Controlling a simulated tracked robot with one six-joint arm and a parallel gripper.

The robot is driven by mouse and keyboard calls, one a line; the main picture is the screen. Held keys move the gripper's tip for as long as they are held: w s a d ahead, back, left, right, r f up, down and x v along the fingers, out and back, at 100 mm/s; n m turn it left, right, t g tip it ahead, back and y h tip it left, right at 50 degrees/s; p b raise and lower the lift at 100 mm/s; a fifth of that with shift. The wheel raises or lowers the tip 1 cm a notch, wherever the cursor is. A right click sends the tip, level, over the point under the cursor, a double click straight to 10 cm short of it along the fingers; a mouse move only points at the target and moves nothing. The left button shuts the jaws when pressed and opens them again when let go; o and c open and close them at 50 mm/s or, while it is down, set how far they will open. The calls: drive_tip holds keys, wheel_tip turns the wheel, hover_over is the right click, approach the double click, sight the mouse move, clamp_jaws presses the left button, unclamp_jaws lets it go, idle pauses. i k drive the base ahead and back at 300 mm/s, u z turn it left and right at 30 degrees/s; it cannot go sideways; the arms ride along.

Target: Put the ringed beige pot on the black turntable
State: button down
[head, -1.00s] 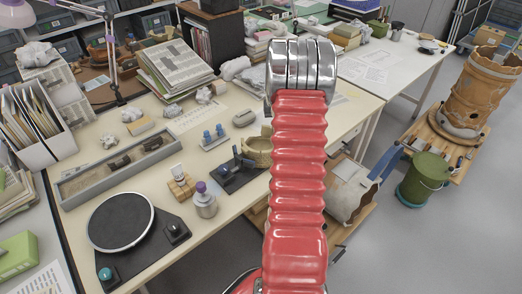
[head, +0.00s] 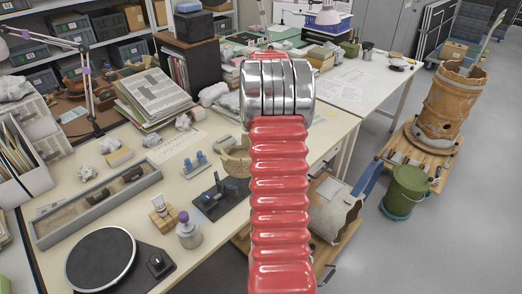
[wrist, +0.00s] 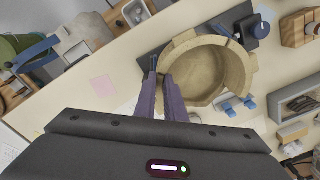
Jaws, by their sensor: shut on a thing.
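The ringed beige pot (head: 236,161) is partly hidden behind my red arm in the head view. In the wrist view the pot (wrist: 205,72) is seen from above, open and empty, with its round wall showing. My gripper (wrist: 159,78) is shut on the pot's wall at its left side, one dark finger on each side. I cannot tell whether the pot is clear of the table. The black turntable (head: 100,258) stands empty at the lower left of the head view, well left of the pot.
A long grey tray (head: 95,205) lies behind the turntable. A blue-pegged holder (head: 197,165) is left of the pot.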

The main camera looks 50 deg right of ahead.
sight(100, 256)
drive_tip(key=k, duration=1)
